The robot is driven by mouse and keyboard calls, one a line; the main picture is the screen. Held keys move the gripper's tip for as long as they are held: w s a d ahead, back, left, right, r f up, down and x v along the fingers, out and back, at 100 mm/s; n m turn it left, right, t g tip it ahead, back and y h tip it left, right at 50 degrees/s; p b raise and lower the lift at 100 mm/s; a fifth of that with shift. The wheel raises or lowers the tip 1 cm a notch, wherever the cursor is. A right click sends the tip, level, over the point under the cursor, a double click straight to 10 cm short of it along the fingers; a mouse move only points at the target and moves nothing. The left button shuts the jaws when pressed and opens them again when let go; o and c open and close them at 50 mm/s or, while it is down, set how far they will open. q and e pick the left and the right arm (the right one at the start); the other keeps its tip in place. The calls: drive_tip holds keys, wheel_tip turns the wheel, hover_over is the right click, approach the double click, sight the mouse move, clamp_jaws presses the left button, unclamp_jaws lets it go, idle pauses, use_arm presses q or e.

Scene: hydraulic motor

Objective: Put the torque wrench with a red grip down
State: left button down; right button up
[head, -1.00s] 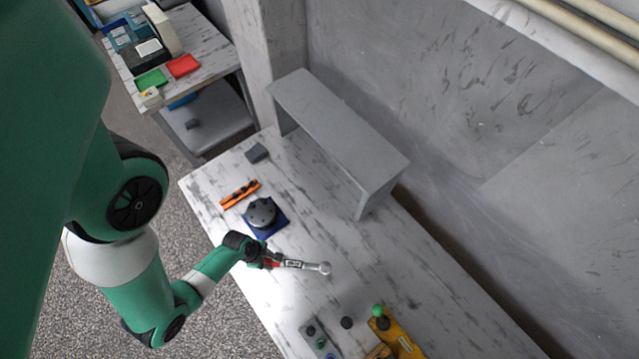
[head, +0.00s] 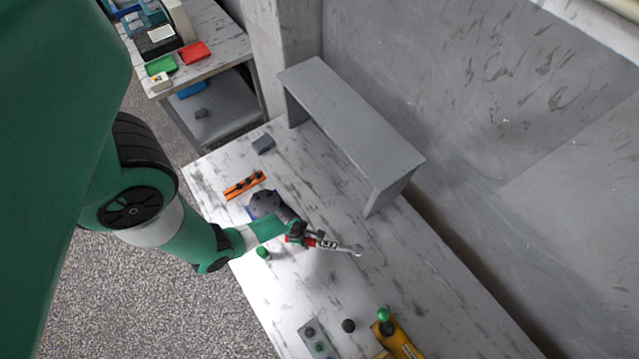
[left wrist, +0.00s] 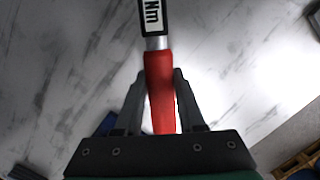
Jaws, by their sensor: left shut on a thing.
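The torque wrench (head: 338,246) has a red grip, a dark shaft with a label, and a silver ratchet head that points right in the head view. My left gripper (head: 300,236) is shut on its red grip. In the left wrist view the red grip (left wrist: 159,88) lies between the two fingers of my left gripper (left wrist: 160,95), with the "Nm" label beyond it. The wrench is over the marble-patterned table; I cannot tell whether it touches the top. My right gripper is not in view.
The dark round motor (head: 266,204) on a blue base is partly hidden behind my left arm. An orange holder (head: 245,185) lies beyond it. A grey shelf (head: 350,120) stands at the back. A yellow tool (head: 398,340) and grey button box (head: 318,340) are near.

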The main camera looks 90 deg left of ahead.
use_arm(q)
drive_tip(key=shift+w+a+f+b, duration=0.15)
drive_tip(key=shift+f+b, duration=0.5)
drive_tip(key=shift+f, duration=1)
drive_tip(key=c, duration=0.5)
unclamp_jaws()
drive_tip(key=r+p, duration=0.2)
drive_tip(key=r, duration=0.1)
drive_tip(key=s+r+p, duration=0.1)
drive_tip(key=r+p, duration=0.2)
drive_tip(key=r, duration=0.1)
drive_tip(key=s+r+p, duration=0.1)
drive_tip(key=r+p, duration=0.2)
drive_tip(key=r, duration=0.1)
drive_tip(key=shift+a+r, duration=0.15)
drive_tip(key=shift+a, duration=0.05)
drive_tip(key=shift+s+r+p, duration=0.15)
drive_tip(key=shift+r+p, duration=0.25)
drive_tip(key=shift+p, duration=0.25)
